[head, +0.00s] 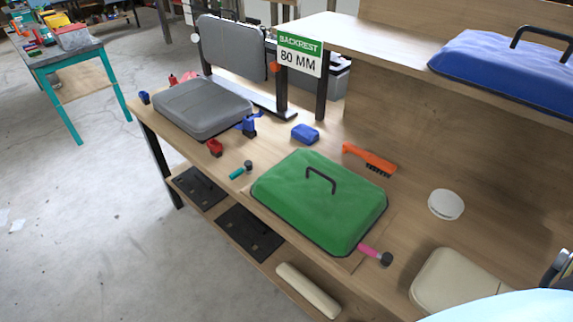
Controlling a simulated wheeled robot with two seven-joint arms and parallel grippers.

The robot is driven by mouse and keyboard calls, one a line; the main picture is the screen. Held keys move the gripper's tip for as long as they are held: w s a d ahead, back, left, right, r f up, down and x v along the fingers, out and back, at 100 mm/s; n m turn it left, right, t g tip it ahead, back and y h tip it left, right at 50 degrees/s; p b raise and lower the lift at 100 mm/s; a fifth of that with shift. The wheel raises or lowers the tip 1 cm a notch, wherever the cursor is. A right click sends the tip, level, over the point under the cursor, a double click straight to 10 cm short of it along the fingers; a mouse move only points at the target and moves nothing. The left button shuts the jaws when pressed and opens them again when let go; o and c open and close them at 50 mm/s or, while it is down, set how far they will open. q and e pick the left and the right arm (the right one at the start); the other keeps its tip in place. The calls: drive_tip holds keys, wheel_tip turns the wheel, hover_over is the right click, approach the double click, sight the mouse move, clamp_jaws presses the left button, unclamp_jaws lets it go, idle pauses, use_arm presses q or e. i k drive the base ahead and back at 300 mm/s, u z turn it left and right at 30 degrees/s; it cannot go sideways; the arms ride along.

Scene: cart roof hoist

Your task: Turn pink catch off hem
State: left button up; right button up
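A pink catch (368,251) with a dark round knob sits at the lower right edge of a green padded cover (310,205). Its pink end meets or overlaps the cover's dark hem (345,252); I cannot tell how far. Its knob end points away from the cover, to the right. The cover lies on the wooden bench and has a black handle on top. A teal catch (237,174) with a dark knob lies beyond the cover's left side, apart from the hem. Neither gripper can be made out in the head view.
An orange brush (369,160), a blue block (305,134) and a white round disc (446,204) lie around the cover. A beige cushion (450,284) is at lower right. A grey seat (203,107) stands at the left end. A blue cover (505,70) rests on the raised shelf.

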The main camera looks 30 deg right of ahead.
sight(386, 259)
drive_tip(key=z, duration=1.7)
drive_tip(key=k, duration=0.25)
